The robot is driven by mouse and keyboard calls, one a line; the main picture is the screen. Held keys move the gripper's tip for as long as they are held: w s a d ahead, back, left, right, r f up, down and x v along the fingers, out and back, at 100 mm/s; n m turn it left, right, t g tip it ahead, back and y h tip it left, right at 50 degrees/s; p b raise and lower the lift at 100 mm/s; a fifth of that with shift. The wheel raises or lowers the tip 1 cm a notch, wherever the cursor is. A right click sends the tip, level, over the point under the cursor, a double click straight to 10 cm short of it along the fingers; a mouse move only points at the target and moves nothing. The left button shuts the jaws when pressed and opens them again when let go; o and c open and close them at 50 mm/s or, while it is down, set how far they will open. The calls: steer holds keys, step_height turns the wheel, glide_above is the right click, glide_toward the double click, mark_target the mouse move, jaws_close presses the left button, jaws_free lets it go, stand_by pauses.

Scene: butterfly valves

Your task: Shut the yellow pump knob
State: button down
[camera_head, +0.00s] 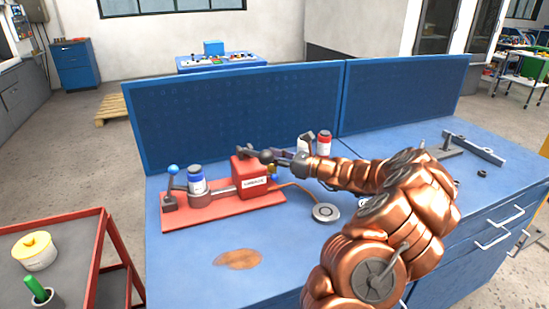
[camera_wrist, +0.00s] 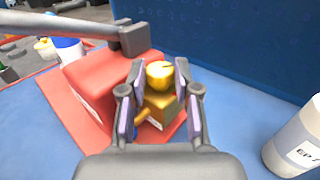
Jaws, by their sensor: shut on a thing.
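The yellow pump knob (camera_wrist: 160,74) is a round gold-yellow knob on a yellow block (camera_wrist: 158,108) beside the red pump body (camera_wrist: 95,80). In the wrist view my gripper (camera_wrist: 160,92) has one finger on each side of the knob and is shut on it. The fingers hide parts of the knob's sides. In the head view my gripper (camera_head: 277,158) is at the right side of the red pump box (camera_head: 252,181). Only a bit of yellow shows there, below the fingers. The pump sits on a red base plate (camera_head: 211,213).
A blue panel (camera_head: 240,115) rises behind. The blue bench front (camera_head: 200,270) is mostly clear.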

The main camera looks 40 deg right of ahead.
steer(key=shift+f, duration=0.15)
stand_by(0.3)
steer(key=c, duration=0.8)
jaws_free()
steer(key=shift+c, duration=0.2)
steer(key=shift+s, duration=0.1)
steer(key=v, duration=0.8)
